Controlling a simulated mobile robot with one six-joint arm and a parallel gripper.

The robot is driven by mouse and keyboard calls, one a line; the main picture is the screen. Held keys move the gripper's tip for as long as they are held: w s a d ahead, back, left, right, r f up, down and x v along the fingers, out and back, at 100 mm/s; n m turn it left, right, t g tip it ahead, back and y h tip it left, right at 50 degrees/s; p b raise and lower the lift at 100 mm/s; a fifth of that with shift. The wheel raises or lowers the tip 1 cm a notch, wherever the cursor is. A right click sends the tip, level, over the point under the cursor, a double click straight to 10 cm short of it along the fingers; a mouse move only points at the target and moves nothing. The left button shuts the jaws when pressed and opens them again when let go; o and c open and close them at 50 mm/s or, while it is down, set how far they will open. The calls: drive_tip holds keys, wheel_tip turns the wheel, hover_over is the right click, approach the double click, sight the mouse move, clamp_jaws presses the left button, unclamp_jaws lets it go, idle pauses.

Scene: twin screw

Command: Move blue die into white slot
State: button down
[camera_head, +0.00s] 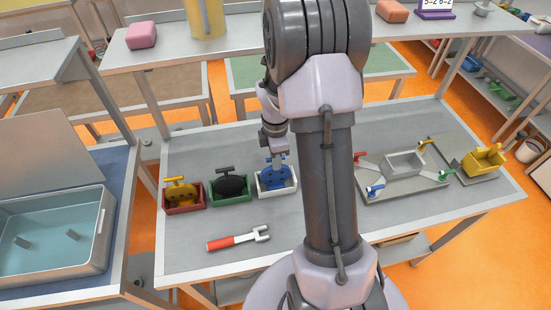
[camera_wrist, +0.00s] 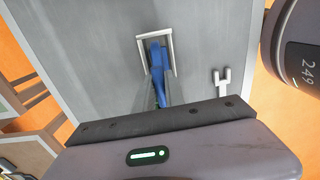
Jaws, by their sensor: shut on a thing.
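The blue die (camera_head: 276,172) is a round upright plate with a T-shaped handle on top. In the head view it stands within the outline of the white slot (camera_head: 290,190), an open white box. The wrist view shows the blue die (camera_wrist: 158,66) edge-on, inside or just above the white frame of the slot (camera_wrist: 171,49). I cannot tell whether it rests on the slot's bottom. My gripper (camera_head: 276,155) is above the slot and shut on the top of the blue die. The fingertips are largely hidden in both views.
A green slot (camera_head: 232,198) with a black die (camera_head: 230,183) and a red slot (camera_head: 186,208) with a yellow die (camera_head: 180,190) stand to the left. A red-handled wrench (camera_head: 238,239) lies in front. A tray (camera_head: 400,183) with a grey block is at right.

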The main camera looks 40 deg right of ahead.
drive_tip(key=shift+f+b, duration=0.4)
drive_tip(key=shift+f, duration=0.2)
idle(0.5)
drive_tip(key=c, duration=1.3)
unclamp_jaws()
wheel_tip(320, 180, up, 18)
drive_tip(key=p, duration=0.4)
drive_tip(key=shift+f, duration=0.25)
